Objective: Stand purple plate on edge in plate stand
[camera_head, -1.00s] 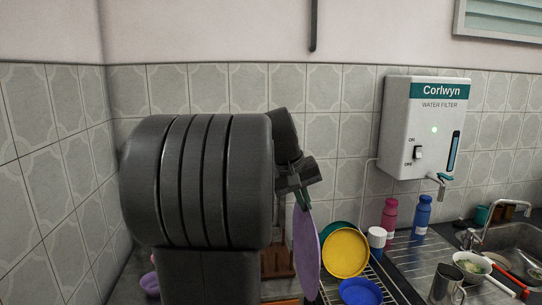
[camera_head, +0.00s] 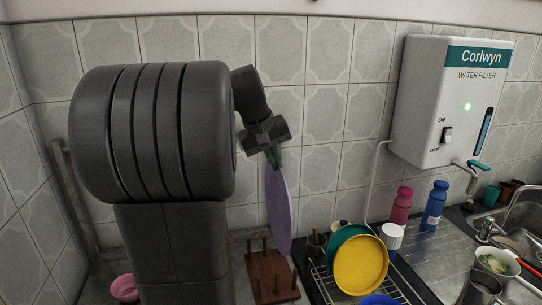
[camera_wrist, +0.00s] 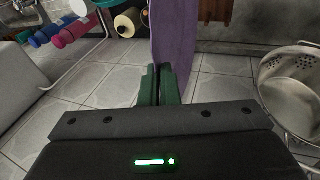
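The purple plate (camera_head: 279,205) hangs on edge, nearly vertical, from my gripper (camera_head: 272,157) in the head view. My gripper is shut on its upper rim, and the green fingers (camera_wrist: 159,85) pinch the purple plate (camera_wrist: 173,40) in the wrist view. The wooden plate stand (camera_head: 270,276), a brown base with several upright pegs, sits on the counter below and slightly left of the plate. In the head view the plate's lower edge appears above and behind the stand's right side; the gap between them is hard to judge.
A dish rack (camera_head: 325,285) right of the stand holds a yellow plate (camera_head: 360,265), a teal plate (camera_head: 341,240) and a blue dish (camera_head: 380,299). A pink bowl (camera_head: 124,288) sits at left. A metal colander (camera_wrist: 290,90) shows in the wrist view.

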